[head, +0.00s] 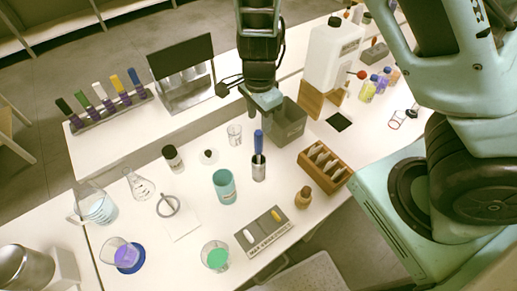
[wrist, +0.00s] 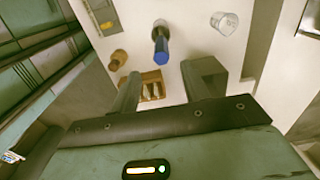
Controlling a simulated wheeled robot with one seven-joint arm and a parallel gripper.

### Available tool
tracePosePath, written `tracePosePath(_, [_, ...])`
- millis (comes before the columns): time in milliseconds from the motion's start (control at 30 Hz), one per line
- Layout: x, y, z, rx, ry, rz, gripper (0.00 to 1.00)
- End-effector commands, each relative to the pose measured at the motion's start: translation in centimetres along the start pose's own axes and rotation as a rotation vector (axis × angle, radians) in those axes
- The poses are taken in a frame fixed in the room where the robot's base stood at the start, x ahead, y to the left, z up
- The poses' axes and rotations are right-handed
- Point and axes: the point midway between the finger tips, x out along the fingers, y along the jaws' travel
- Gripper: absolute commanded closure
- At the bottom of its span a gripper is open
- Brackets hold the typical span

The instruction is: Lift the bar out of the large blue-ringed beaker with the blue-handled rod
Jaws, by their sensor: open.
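The blue-handled rod (head: 258,142) stands upright in a metal holder (head: 259,171) near the middle of the table. Its blue handle also shows in the wrist view (wrist: 161,46). My gripper (head: 262,108) is open and empty, above and behind the rod in the head view. In the wrist view the handle lies beyond the gap between the fingers, apart from them. A large beaker (head: 96,207) with bluish contents stands at the left. A beaker with purple liquid (head: 118,252) sits on a blue disc. I cannot make out a bar in either.
A teal beaker (head: 224,187) stands left of the rod. A grey bin (head: 287,124) and a wooden rack (head: 325,167) stand to its right. A small clear beaker (head: 234,135) is behind it. A labelled tray (head: 264,237) holds a white and a yellow piece.

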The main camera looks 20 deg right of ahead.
Motion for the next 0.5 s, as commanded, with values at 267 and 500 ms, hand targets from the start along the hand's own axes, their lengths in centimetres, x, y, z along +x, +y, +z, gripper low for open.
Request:
tracePosePath(267, [5.1, 0.0, -0.1, 0.0, 0.0, 0.002, 0.54])
tracePosePath(500, [6.6, -0.1, 0.0, -0.001, 0.0, 0.001, 0.54])
